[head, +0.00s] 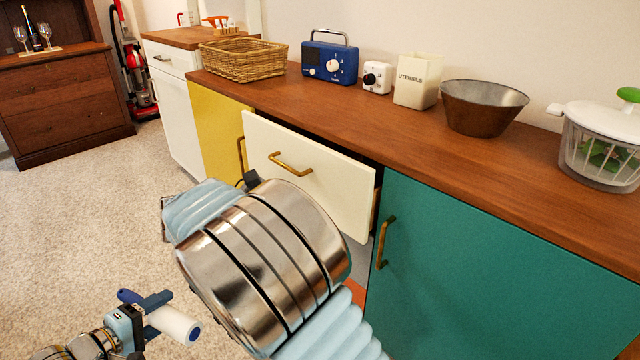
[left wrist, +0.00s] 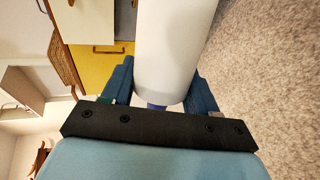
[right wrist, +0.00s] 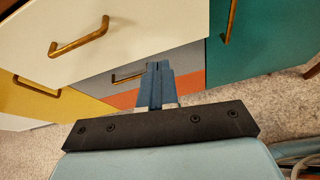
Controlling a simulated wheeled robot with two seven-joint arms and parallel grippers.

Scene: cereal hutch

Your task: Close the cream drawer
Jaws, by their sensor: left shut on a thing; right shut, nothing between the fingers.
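The cream drawer (head: 325,195) stands pulled out from the cabinet, with a dark gap along its top and right side. Its brass handle (head: 290,163) is on the front; the drawer front (right wrist: 140,30) and handle (right wrist: 80,38) also show in the right wrist view. My right gripper's fingers (right wrist: 156,85) are shut and empty, just below the drawer front in that picture; contact cannot be told. In the head view my right arm hides them. My left gripper (head: 150,312) is low at the left, away from the drawer, shut on a white cylinder (left wrist: 175,50) with a blue end.
A teal door (head: 490,270) is right of the drawer and a yellow door (head: 222,135) left. A grey drawer with a brass handle (right wrist: 128,77) is below. The wooden counter (head: 400,130) holds a basket, radio, utensil pot, bowl and salad spinner. Carpet (head: 70,220) at left is clear.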

